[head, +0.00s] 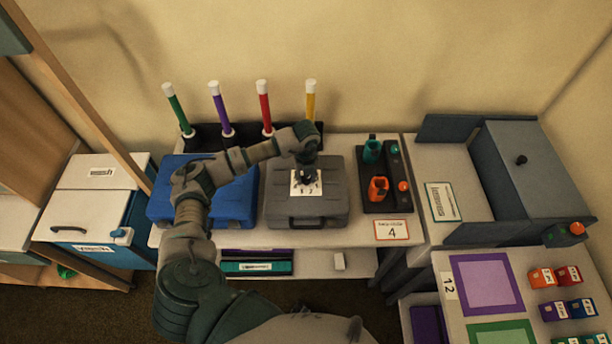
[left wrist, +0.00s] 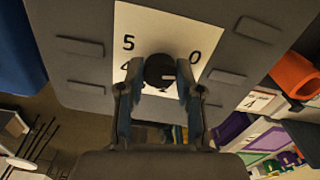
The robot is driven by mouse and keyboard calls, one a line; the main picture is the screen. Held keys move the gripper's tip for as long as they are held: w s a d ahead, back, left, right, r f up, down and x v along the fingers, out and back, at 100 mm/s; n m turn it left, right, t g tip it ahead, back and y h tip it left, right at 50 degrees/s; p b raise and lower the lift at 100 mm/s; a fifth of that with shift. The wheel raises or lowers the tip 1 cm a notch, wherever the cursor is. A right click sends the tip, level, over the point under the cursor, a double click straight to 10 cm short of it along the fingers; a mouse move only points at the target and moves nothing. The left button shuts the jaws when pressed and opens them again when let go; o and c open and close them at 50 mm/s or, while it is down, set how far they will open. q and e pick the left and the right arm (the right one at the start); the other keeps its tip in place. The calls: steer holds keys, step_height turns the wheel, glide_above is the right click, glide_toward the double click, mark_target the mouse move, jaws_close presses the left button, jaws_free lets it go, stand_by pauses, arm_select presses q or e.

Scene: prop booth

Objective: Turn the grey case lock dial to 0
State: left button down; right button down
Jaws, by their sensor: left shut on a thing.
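The grey case (head: 337,207) lies on the table, with a white number card (head: 296,190) on its top. In the left wrist view the card (left wrist: 143,30) shows 5, 4 and 0; other digits are partly hidden by the fingers. The round black lock dial (left wrist: 160,68) sits on the card, with a short pale mark on its lower right part; the 0 is up and right of it. My left gripper (left wrist: 160,82) is shut on the dial, a finger on each side; it also shows above the case in the head view (head: 305,174). My right gripper is not in view.
A blue case (head: 230,200) lies left of the grey case. A dark tray with a green and an orange item (head: 378,188) stands to the right, near a sign reading 4 (head: 393,230). Several coloured batons, such as the red one (head: 264,105), stand behind.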

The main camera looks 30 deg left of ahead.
mark_target(306, 177)
arm_select(q)
steer(key=shift+w+a+r+n, duration=0.1)
steer(key=shift+w+n, duration=0.05)
steer(key=shift+n, duration=0.95)
steer(key=c, duration=0.8)
jaws_free()
steer(key=shift+o, duration=0.2)
step_height(306, 177, up, 12)
steer(key=shift+f, duration=0.2)
steer(key=shift+a, duration=0.1)
